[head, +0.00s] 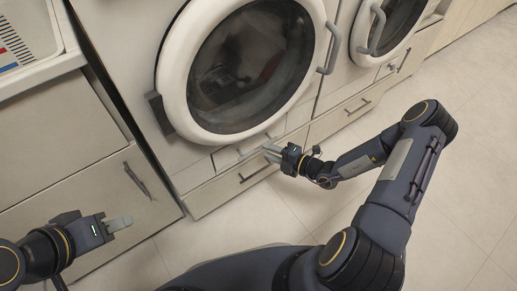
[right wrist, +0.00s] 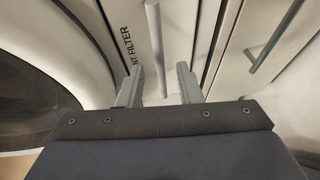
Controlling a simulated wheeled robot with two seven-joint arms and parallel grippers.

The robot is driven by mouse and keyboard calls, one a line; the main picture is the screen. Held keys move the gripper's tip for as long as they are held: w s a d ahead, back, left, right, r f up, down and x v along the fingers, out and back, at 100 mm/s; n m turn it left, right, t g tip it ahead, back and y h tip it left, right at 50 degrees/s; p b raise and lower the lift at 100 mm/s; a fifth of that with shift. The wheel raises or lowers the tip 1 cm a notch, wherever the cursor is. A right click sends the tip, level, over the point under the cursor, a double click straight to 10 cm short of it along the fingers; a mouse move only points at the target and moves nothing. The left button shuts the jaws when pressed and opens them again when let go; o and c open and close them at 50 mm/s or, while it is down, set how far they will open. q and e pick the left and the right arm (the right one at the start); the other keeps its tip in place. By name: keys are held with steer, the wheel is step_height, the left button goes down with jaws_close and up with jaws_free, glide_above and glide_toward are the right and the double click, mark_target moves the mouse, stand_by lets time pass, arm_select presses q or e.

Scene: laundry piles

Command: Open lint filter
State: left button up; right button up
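The lint filter panel (head: 227,158) is a pale front below the round door of the left machine. It sits flush in the head view. In the right wrist view its cut-off "NT FILTER" lettering (right wrist: 127,46) shows beside a grey bar handle (right wrist: 154,42). My right gripper (head: 270,153) is at the panel in the head view. In the right wrist view its two fingers (right wrist: 161,85) are apart, with the handle's end between them and gaps on both sides. My left gripper (head: 120,223) is away at lower left, with nothing seen in it; its finger gap is unclear.
The round washer door (head: 170,90) is shut above the panel. A drawer with a bar handle (head: 254,173) lies below. A second machine (head: 372,55) stands at right, a cabinet (head: 75,180) at left. The floor (head: 300,205) is clear.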

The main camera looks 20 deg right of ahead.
mark_target(260, 147)
steer(key=shift+b+x, duration=0.5)
steer(key=shift+x, duration=1.75)
steer(key=shift+c, duration=0.4)
jaws_close()
